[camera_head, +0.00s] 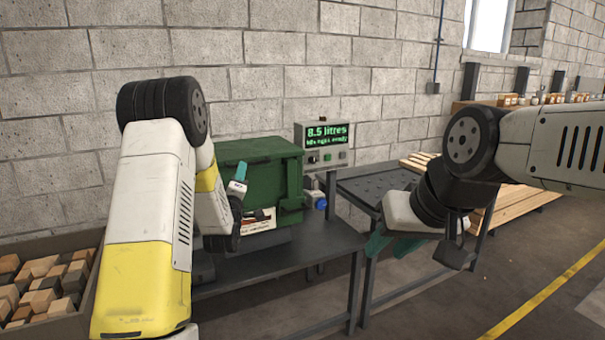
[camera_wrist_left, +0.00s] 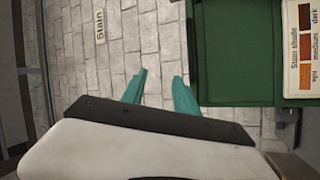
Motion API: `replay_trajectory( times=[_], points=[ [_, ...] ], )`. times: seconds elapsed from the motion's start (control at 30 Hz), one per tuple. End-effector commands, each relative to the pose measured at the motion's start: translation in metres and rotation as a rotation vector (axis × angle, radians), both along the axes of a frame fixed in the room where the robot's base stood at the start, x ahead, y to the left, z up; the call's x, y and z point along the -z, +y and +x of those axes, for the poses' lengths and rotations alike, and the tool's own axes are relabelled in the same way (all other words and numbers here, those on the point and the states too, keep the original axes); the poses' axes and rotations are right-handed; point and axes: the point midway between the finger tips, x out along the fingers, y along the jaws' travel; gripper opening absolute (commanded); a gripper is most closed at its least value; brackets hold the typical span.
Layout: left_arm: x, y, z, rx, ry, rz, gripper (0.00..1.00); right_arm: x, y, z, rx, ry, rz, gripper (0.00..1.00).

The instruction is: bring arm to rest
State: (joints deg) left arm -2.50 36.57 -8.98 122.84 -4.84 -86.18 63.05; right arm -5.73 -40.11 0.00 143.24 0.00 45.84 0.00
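My left gripper (camera_head: 239,180) is in front of the green box in the head view, its teal fingertips pointing up. In the left wrist view the left gripper (camera_wrist_left: 159,92) shows two teal fingers apart with only the block wall between them. My right gripper (camera_head: 394,245) hangs in front of the dark perforated table in the head view. Its teal fingers point down with a gap between them, and nothing shows in it. Part of the left gripper is hidden by my arm.
A green box (camera_head: 262,160) stands on the dark bench (camera_head: 290,262), beside a display (camera_head: 327,135) reading 8.5 litres. A stain shade card (camera_wrist_left: 301,50) is on the box. A crate (camera_head: 50,247) of wood blocks is at left. Planks (camera_head: 520,205) lie at right; the floor there is clear.

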Motion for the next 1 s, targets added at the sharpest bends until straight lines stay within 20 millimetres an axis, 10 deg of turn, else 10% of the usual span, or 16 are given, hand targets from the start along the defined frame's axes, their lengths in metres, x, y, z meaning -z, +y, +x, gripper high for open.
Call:
replay_trajectory(
  times=[0.37, 1.0],
  points=[
    [-0.057, -0.008, -0.055, 0.009, 0.417, 0.302, 0.36, 0.000, 0.000, 0.000, 0.000, 0.000, 0.000, 0.36],
    [-0.040, -0.048, -0.373, 0.535, 1.017, 0.992, 0.36, 0.000, 0.000, 0.000, 0.000, 0.000, 0.000, 0.36]
  ],
)
